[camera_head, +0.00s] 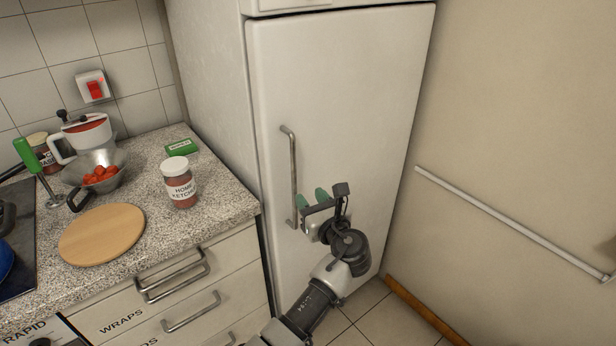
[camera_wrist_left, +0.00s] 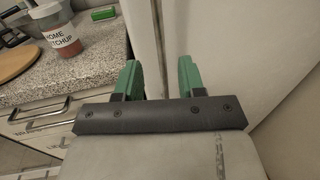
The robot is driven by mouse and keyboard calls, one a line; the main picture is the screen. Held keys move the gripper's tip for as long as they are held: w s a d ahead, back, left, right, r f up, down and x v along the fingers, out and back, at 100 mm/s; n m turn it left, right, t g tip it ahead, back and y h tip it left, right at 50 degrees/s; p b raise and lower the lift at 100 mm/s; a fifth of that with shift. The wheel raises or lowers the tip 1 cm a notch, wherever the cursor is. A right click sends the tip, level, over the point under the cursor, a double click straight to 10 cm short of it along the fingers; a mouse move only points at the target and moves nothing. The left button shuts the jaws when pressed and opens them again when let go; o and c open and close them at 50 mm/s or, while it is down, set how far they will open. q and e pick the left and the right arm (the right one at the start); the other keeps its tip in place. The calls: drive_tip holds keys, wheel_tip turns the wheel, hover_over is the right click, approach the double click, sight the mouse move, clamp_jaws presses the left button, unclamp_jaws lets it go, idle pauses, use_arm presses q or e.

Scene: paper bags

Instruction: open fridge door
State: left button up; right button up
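The white fridge door (camera_head: 350,90) is shut. A grey vertical bar handle (camera_head: 293,172) is on its left side. My left gripper (camera_head: 313,194) is in front of the door, close to the lower part of the handle and a little to its right in the head view. Its two green fingers are apart; they also show in the left wrist view (camera_wrist_left: 159,78), with the white fridge surface (camera_wrist_left: 240,40) beyond. A thin vertical line shows between the fingers there; I cannot tell whether it is the handle or an edge. Contact with the handle is unclear. My right gripper is not in view.
A speckled counter (camera_head: 215,215) with drawers stands left of the fridge. It holds a ketchup jar (camera_head: 180,188), a round wooden board (camera_head: 100,235) and a metal colander (camera_head: 78,172). A wall with a rail (camera_head: 510,222) is on the right. Floor shows below the door.

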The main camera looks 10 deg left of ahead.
sight(295, 180)
use_arm(q)
drive_tip(key=x, duration=0.9)
drive_tip(key=shift+w+a+f, duration=0.1)
drive_tip(key=shift+w+a, duration=0.05)
drive_tip(key=shift+w, duration=0.05)
clamp_jaws()
